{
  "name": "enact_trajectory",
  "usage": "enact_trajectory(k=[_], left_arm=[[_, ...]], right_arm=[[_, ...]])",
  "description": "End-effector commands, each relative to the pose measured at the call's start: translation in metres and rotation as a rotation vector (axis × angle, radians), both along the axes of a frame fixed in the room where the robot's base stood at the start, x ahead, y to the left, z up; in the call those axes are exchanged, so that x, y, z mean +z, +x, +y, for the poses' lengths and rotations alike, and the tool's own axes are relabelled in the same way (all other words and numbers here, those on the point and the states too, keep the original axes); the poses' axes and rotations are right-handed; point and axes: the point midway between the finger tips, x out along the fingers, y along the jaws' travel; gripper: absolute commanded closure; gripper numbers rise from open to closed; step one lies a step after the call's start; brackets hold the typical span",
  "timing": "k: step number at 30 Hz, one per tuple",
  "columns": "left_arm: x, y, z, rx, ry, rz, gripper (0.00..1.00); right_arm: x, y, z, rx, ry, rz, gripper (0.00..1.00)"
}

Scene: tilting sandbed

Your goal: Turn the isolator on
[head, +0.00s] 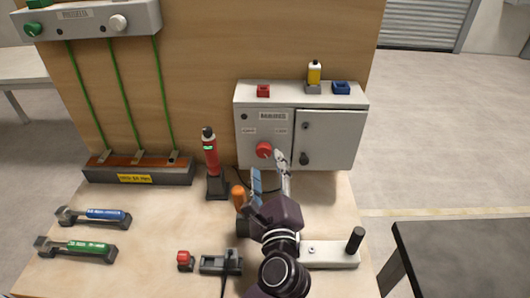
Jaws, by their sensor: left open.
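The isolator looks to be the round red knob (263,150) on the left front of a grey box (352,130) labelled as mains. Small labels sit on either side above the knob, too small to read. My left gripper (270,165) is open, with its fingers pointing up at the box. One fingertip is just right of the knob and the other is below it in the picture. I cannot tell whether either touches the knob. Nothing shows between the fingers. My right gripper is not in view.
A red-and-black handheld tool (211,155) stands in a holder left of the box. An orange-handled tool (239,196) is close beside my left gripper. A plate with a black lever (355,240) lies to the right.

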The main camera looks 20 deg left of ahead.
Motion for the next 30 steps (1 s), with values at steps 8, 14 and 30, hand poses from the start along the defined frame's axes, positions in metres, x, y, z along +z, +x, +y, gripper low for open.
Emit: enact_trajectory(k=[8, 14, 30], left_arm=[[0.002, 0.032, 0.014, 0.001, 0.001, 0.0, 0.53], [0.0, 0.037, 0.017, 0.001, 0.001, 0.001, 0.53], [0.0, 0.036, 0.016, 0.001, 0.0, 0.001, 0.95]], right_arm=[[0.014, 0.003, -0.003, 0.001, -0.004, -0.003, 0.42], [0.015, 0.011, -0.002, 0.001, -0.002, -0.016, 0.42], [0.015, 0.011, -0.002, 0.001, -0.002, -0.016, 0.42]])
